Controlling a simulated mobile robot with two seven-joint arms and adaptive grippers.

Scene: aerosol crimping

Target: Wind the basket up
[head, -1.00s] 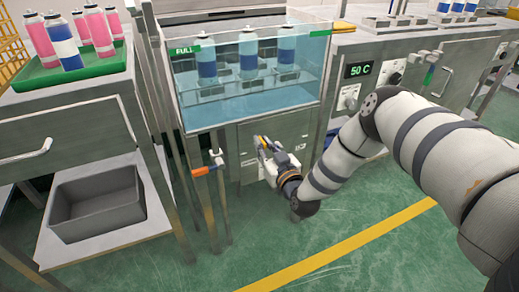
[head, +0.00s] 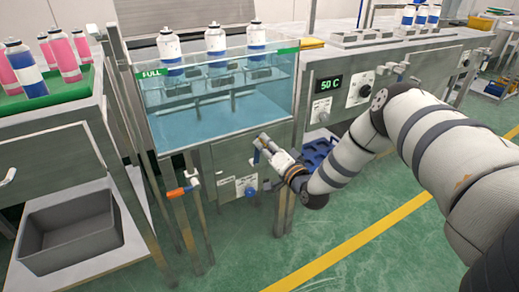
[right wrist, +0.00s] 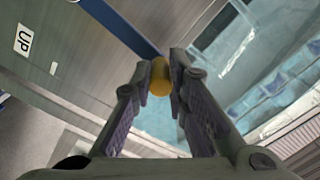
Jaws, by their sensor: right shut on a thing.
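The basket (head: 213,83) is a clear rack in the glass-walled water tank (head: 147,115). Three white and blue cans stand in it, including a middle can (head: 215,40), with their bodies above the water. My right gripper (head: 266,143) is at the front panel below the tank. In the right wrist view its fingers (right wrist: 161,75) are shut on a yellow knob (right wrist: 160,80), apparently the winding handle's grip. A blue bar (right wrist: 130,22) shows just beyond the knob. My left gripper is out of view.
A valve with an orange handle (head: 178,192) sticks out at the tank's lower left. A grey bin (head: 70,236) and a green tray (head: 60,95) of cans are at the left. A heater panel reads 50 C (head: 310,84). The green floor in front is clear.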

